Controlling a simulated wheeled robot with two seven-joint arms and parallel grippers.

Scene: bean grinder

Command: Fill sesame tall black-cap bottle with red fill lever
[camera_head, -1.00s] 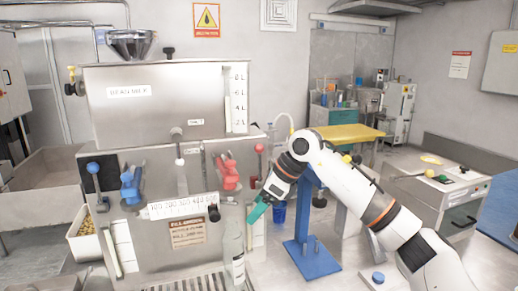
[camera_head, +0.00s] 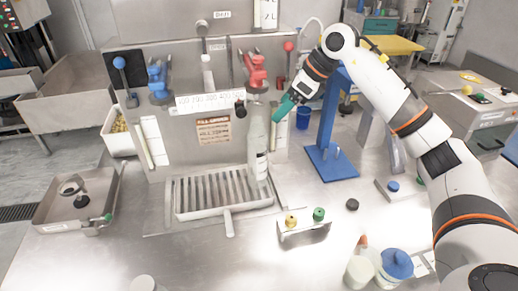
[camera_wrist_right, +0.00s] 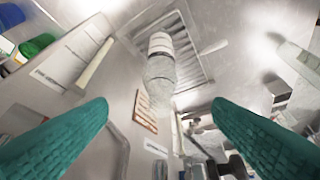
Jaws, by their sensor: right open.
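A tall clear bottle (camera_head: 258,140) stands upright on the right end of the drip grate (camera_head: 224,210), in front of the machine. In the right wrist view the bottle (camera_wrist_right: 160,72) lies beyond the fingers, apart from them. A red valve (camera_head: 256,70) is on the machine panel above it. A lever with a red ball knob (camera_head: 288,46) is to its right. A small black cap (camera_head: 352,204) lies on the table. My right gripper (camera_head: 283,108), with teal fingers, is open and empty just right of the bottle's upper part. My left gripper is not in view.
A blue valve (camera_head: 158,80) and a blue-knobbed lever (camera_head: 119,63) are on the panel's left. A blue stand (camera_head: 328,130) rises behind my right gripper. A small block with yellow and green knobs (camera_head: 304,231) and jars (camera_head: 362,268) stand in front.

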